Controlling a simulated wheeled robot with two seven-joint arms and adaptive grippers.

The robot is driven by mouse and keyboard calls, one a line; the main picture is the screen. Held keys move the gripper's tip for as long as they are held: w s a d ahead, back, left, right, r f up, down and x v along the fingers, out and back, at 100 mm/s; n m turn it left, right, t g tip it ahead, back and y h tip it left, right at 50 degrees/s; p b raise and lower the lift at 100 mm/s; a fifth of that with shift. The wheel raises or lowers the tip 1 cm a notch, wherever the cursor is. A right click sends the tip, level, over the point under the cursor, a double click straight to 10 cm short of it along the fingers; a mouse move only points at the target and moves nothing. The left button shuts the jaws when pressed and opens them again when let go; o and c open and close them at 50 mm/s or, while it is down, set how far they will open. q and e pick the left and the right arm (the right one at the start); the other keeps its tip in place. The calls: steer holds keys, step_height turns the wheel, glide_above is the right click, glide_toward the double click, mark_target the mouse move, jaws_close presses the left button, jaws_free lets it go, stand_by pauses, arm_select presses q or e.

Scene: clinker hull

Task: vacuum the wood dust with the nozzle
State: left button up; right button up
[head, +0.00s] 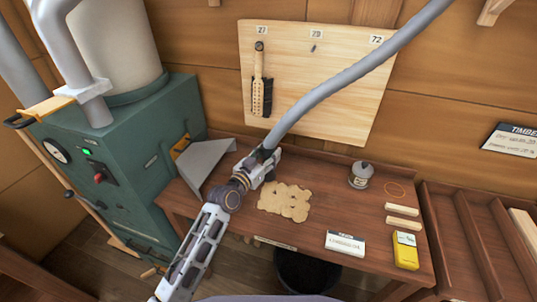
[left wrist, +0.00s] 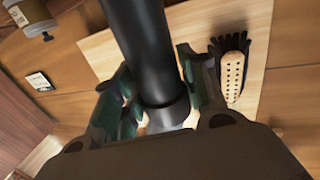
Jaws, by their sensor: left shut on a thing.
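The wood dust (head: 285,201) is a pale tan patch on the brown bench (head: 330,205). My left gripper (head: 264,162) is shut on the nozzle at the lower end of the grey hose (head: 345,75). In the left wrist view the nozzle shows as a dark tube (left wrist: 146,50) between the two fingers (left wrist: 165,112). The gripper is just behind and left of the dust in the head view. The nozzle's mouth is hidden, and I cannot tell whether it touches the bench. My right gripper is out of view.
A green machine (head: 120,170) with a lit green lamp stands left. A grey metal hood (head: 205,160) sits near the gripper. A jar (head: 361,175), a white card (head: 345,243) and a yellow box (head: 405,250) are on the bench's right. A brush (head: 261,85) hangs on the board.

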arm_select(q)
steer(key=shift+f+b, duration=0.6)
step_height(320, 180, down, 3)
steer(key=shift+r+b, duration=0.1)
steer(key=shift+b, duration=1.15)
steer(key=shift+f+b, duration=0.7)
steer(key=shift+f, duration=0.05)
steer(key=shift+f+b, duration=0.4)
steer(key=shift+f, duration=0.3)
steer(key=shift+b, duration=0.3)
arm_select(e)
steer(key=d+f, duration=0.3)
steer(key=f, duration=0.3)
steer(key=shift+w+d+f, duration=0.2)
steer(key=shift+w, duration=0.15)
arm_select(q)
steer(key=shift+d, duration=0.15)
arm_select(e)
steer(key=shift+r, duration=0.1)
